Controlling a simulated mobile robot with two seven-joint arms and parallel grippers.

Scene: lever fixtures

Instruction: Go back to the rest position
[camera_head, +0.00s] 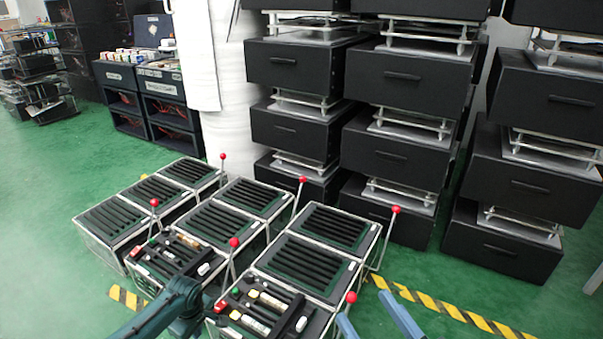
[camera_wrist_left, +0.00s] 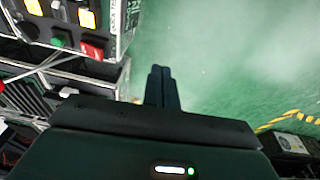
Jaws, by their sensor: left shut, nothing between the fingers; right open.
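Lever fixtures stand in rows on the floor, including a front fixture (camera_head: 265,312) and one left of it (camera_head: 172,252). Their levers end in red knobs, such as a front knob (camera_head: 351,297) and a middle knob (camera_head: 234,242). My left arm comes in from the bottom left in front of the fixtures. In the left wrist view my left gripper (camera_wrist_left: 160,70) has its fingers together with nothing between them, over green floor beside a fixture. My right gripper (camera_head: 365,305) shows two blue, spread fingers at the bottom edge, empty, right of the front fixture; its body is out of frame.
Stacked black boxes (camera_head: 400,78) stand behind the fixtures. More shelving and bins (camera_head: 150,85) stand at the back left. Yellow-black tape (camera_head: 440,306) marks the floor at right. The green floor (camera_head: 50,200) at left is clear.

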